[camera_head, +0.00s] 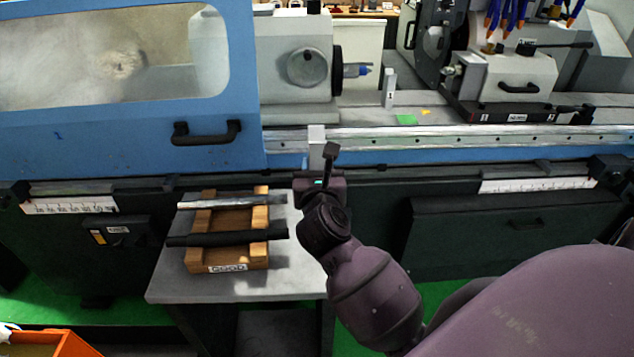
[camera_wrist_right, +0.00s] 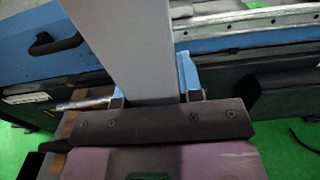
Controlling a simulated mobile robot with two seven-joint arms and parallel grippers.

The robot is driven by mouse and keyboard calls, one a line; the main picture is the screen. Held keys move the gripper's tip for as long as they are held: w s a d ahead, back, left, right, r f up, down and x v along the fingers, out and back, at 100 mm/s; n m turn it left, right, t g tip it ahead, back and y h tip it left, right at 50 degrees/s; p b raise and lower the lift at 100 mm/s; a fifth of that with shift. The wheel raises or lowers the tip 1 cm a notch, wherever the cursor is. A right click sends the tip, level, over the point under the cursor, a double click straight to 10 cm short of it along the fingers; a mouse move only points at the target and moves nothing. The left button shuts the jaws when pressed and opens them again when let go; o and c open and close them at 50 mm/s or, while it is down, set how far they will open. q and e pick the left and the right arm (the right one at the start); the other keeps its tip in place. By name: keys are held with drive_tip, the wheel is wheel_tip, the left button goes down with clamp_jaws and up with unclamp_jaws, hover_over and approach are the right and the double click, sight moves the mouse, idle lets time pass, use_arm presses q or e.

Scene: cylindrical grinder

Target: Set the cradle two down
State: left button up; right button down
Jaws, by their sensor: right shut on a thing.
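My right gripper (camera_head: 317,175) is shut on a grey upright block, which I take to be cradle two (camera_head: 316,148). It holds the block in front of the machine's front rail, to the right of the blue door. In the right wrist view the cradle (camera_wrist_right: 125,45) rises tall and grey from between the fingers of the right gripper (camera_wrist_right: 152,98). No number shows on it. A similar block marked 1, cradle one (camera_head: 389,90), stands upright on the machine bed (camera_head: 360,117). My left gripper is not in view.
A grey side table (camera_head: 290,285) carries a wooden rack (camera_head: 237,258) marked GOOD with a silver bar and a dark bar across it. A green patch (camera_head: 406,120) and a yellow patch (camera_head: 425,112) lie on the bed. The blue door (camera_head: 245,75) stands left; the tailstock (camera_head: 515,80) stands right.

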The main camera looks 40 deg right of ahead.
drive_tip(key=shift+r, duration=0.8)
drive_tip(key=s+a+f+n+t+y+b, duration=0.1)
drive_tip(key=s+a+f+n+t+y, duration=0.1)
drive_tip(key=a+f+n+y, duration=0.4)
drive_tip(key=s+a+f+y, duration=0.1)
drive_tip(key=a+y, duration=0.2)
drive_tip(key=a, duration=0.2)
drive_tip(key=shift+a+f+t+y, duration=0.3)
drive_tip(key=shift+a+f+t, duration=0.05)
drive_tip(key=shift+a+t, duration=0.05)
drive_tip(key=shift+s, duration=0.15)
